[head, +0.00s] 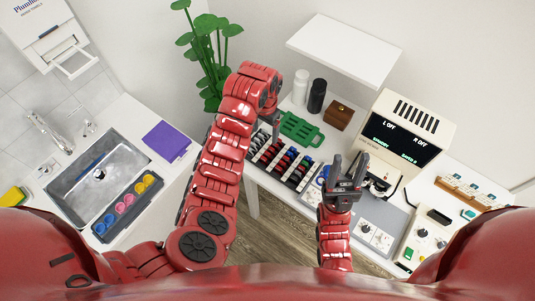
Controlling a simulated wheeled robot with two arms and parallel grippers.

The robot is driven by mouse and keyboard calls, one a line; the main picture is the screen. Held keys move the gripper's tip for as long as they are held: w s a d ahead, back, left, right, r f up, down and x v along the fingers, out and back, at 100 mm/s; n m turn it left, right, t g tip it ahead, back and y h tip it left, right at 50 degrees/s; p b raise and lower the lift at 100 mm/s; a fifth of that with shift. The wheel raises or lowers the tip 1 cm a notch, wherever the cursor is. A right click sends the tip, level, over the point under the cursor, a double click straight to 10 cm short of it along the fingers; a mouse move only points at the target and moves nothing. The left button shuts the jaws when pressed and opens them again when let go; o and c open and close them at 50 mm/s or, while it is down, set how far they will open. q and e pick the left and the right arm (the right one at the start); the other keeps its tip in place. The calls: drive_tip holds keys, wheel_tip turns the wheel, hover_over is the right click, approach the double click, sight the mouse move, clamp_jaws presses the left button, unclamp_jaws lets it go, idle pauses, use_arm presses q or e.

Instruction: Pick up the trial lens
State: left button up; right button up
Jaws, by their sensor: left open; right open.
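Several trial lenses with red, dark and blue parts stand in rows in a lens rack (286,163) on the white table; I cannot tell which single trial lens is meant. A small blue round piece (322,174) lies just left of my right gripper; I cannot tell if it is a lens. My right gripper (346,168) is open and empty, fingers pointing away from me, above the table right of the rack. My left gripper (276,127) is open at the end of the bent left arm, over the rack's far left side, and mostly hidden by its wrist.
A green tray (301,130), a brown box (339,116) and white and black bottles (316,96) stand behind the rack. A display device (407,135) stands at right, a control panel (425,237) nearer. A sink counter (165,180) is at left, with open floor between.

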use_arm(q)
drive_tip(key=b, duration=0.7)
approach(267, 153)
drive_tip(key=f, duration=0.5)
drive_tip(key=shift+a+f, duration=0.15)
drive_tip(key=shift+a, duration=0.1)
drive_tip(key=shift+f, duration=0.5)
drive_tip(key=f+p, duration=0.2)
drive_tip(key=f, duration=0.1)
drive_tip(key=shift+s+d+f, duration=0.15)
drive_tip(key=shift+d+f, duration=0.05)
drive_tip(key=shift+f, duration=0.4)
clamp_jaws()
